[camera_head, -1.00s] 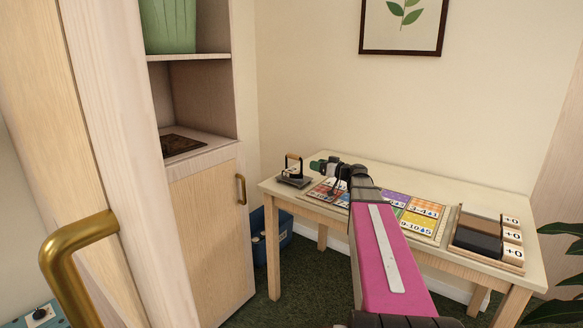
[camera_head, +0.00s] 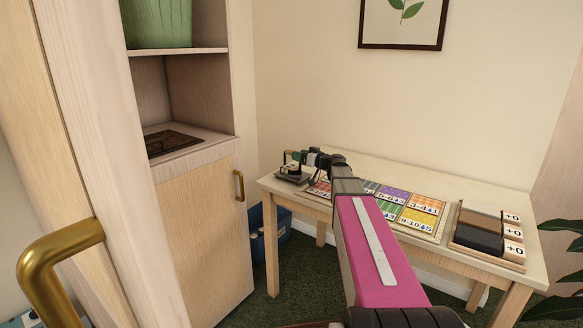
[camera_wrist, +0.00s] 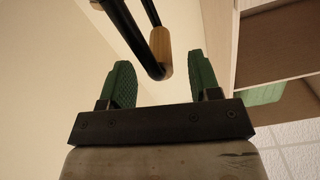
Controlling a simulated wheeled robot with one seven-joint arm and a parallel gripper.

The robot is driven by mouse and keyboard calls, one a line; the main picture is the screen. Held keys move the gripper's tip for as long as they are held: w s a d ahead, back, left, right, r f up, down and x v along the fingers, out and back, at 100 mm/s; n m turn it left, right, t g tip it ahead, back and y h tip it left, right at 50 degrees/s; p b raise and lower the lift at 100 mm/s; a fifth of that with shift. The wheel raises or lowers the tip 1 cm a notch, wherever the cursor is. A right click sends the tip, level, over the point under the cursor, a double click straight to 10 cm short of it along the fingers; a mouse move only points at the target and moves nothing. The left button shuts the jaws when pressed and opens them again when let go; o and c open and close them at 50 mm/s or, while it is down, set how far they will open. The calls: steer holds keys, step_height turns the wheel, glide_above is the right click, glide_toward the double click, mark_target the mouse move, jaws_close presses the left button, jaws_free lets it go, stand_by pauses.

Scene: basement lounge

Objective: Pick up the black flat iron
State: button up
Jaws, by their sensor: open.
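The black flat iron (camera_head: 291,177) stands on the left end of the wooden table in the head view, partly hidden behind my gripper (camera_head: 297,158). In the wrist view, its light wooden grip (camera_wrist: 161,45) and black handle bars lie just ahead of my fingertips, across the gap between them. My gripper (camera_wrist: 163,68) has green pads and is open. Nothing is held between the fingers. I cannot tell whether a finger touches the handle.
A game board (camera_head: 400,208) with coloured cards and a tray (camera_head: 490,262) of dark blocks lie on the table (camera_head: 390,165). A wooden cabinet (camera_head: 200,215) with a brass handle stands close on the left. A blue bin (camera_head: 257,238) sits beneath.

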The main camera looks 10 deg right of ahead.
steer(key=x, duration=0.2)
steer(key=shift+w+a, duration=0.3)
jaws_close()
steer(key=shift+r, duration=0.1)
steer(key=shift+r, duration=0.55)
steer(key=r, duration=0.2)
steer(key=s+a+r, duration=0.1)
steer(key=shift+r, duration=0.2)
steer(key=s+a+r, duration=0.5)
steer(key=a+r, duration=0.1)
steer(key=a, duration=0.3)
